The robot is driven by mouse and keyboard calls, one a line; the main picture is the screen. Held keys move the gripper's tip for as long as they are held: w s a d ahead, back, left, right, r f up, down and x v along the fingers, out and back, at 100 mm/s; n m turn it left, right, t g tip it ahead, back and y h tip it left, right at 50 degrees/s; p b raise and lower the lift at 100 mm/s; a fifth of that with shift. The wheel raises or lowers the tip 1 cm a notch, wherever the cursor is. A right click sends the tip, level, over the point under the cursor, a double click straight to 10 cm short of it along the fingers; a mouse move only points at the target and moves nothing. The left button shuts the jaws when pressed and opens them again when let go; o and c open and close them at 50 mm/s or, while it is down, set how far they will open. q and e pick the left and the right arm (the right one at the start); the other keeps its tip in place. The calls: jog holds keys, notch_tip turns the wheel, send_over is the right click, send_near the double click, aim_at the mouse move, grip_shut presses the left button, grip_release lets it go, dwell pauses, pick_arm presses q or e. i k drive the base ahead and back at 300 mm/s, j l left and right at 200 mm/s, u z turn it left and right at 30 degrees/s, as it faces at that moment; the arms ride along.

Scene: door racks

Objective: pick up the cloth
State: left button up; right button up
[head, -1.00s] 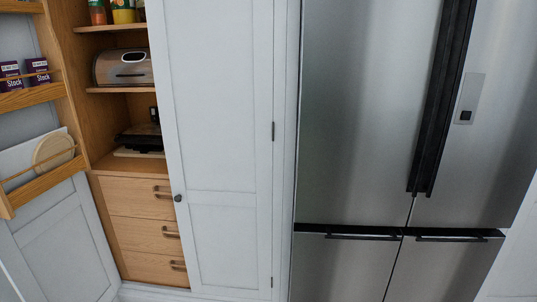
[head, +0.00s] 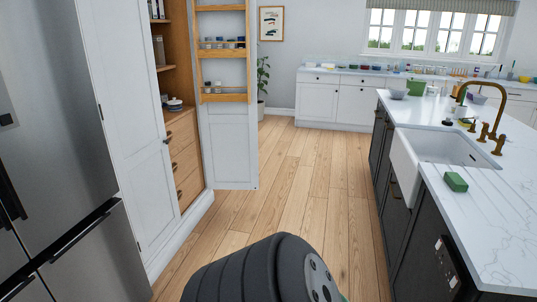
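I cannot make out a cloth in the head view. A small green block (head: 456,182), like a sponge, lies on the white marble worktop (head: 500,225) near the front of the sink. A larger green item (head: 417,88) stands at the far end of that worktop, too small to identify. Neither of my grippers shows. Only a dark, rounded part of my own body is at the bottom middle.
The island with a white sink (head: 402,160) and brass tap (head: 498,100) is at the right. A steel fridge (head: 60,130) and a tall cupboard with an open racked door (head: 228,145) stand left. Wooden floor (head: 300,185) between them is clear.

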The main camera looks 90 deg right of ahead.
aim_at(454, 180)
jog(key=z, duration=3.95)
jog(key=i+j+z, duration=0.15)
jog(key=i+j, duration=0.15)
jog(key=i+j+z, duration=0.1)
jog(key=i+j, duration=0.2)
jog(key=i+j+z, duration=0.15)
jog(key=i+j, duration=0.2)
jog(key=i+j+z, duration=0.1)
jog(key=i+j, duration=0.2)
jog(key=i+j+z, duration=0.15)
jog(key=j, duration=0.3)
jog(key=i+j+z, duration=0.1)
jog(key=i+j, duration=0.25)
jog(key=i+j+z, duration=0.15)
jog(key=j, duration=0.4)
jog(key=k+u, duration=0.35)
jog(key=k+j+u, duration=0.1)
jog(key=u, duration=0.2)
jog(key=k+l+u, duration=0.2)
jog(key=l+u, duration=0.2)
jog(key=k+l+u, duration=0.25)
jog(key=l+u, duration=0.2)
jog(key=k+l+u, duration=0.4)
jog(key=i, duration=0.1)
